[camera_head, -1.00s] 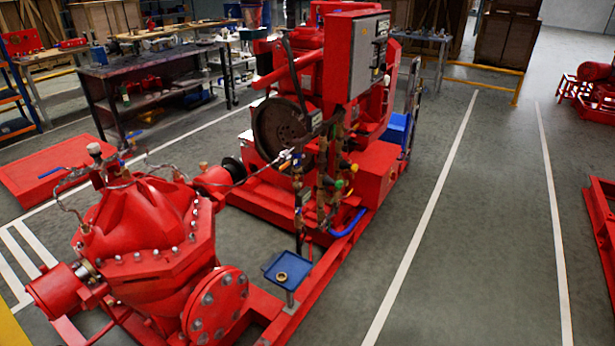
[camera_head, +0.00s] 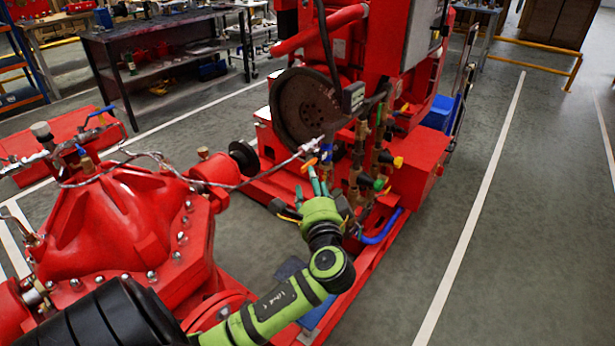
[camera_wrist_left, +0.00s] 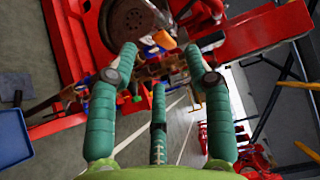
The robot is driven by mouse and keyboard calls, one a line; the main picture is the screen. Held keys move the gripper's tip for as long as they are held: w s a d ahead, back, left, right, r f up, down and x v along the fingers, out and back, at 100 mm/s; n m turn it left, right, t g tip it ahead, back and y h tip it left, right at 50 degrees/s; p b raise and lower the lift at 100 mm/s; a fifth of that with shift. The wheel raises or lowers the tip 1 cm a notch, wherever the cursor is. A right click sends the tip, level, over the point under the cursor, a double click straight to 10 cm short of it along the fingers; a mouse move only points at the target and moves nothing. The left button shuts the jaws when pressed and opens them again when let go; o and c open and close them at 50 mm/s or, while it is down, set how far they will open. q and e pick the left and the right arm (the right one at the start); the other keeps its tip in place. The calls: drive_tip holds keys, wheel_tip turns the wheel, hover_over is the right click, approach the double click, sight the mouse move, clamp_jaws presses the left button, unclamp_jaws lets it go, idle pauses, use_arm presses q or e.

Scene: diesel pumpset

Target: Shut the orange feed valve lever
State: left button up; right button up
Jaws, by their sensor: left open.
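The orange lever (camera_head: 309,164) sits on the pipework in front of the dark flywheel, just beyond my left gripper's fingers in the head view. In the left wrist view an orange handle (camera_wrist_left: 164,40) shows between and slightly beyond the two upper fingertips. My left gripper (camera_head: 312,182) has teal fingers, and its arm comes up from below. In the left wrist view the left gripper (camera_wrist_left: 160,66) has its three fingers spread, with nothing held between them. Whether a finger touches the lever cannot be told. My right gripper is not in view.
The flywheel (camera_head: 306,107) and the grey control box stand behind the lever. Valves with yellow (camera_head: 398,162) and green handles crowd its right. A thin cable runs from the red pump (camera_head: 105,235) at left. Open floor lies to the right.

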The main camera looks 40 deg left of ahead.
use_arm(q)
drive_tip(key=x, duration=0.7)
drive_tip(key=shift+p, duration=0.35)
drive_tip(key=shift+c, duration=0.8)
drive_tip(key=c, duration=0.7)
clamp_jaws()
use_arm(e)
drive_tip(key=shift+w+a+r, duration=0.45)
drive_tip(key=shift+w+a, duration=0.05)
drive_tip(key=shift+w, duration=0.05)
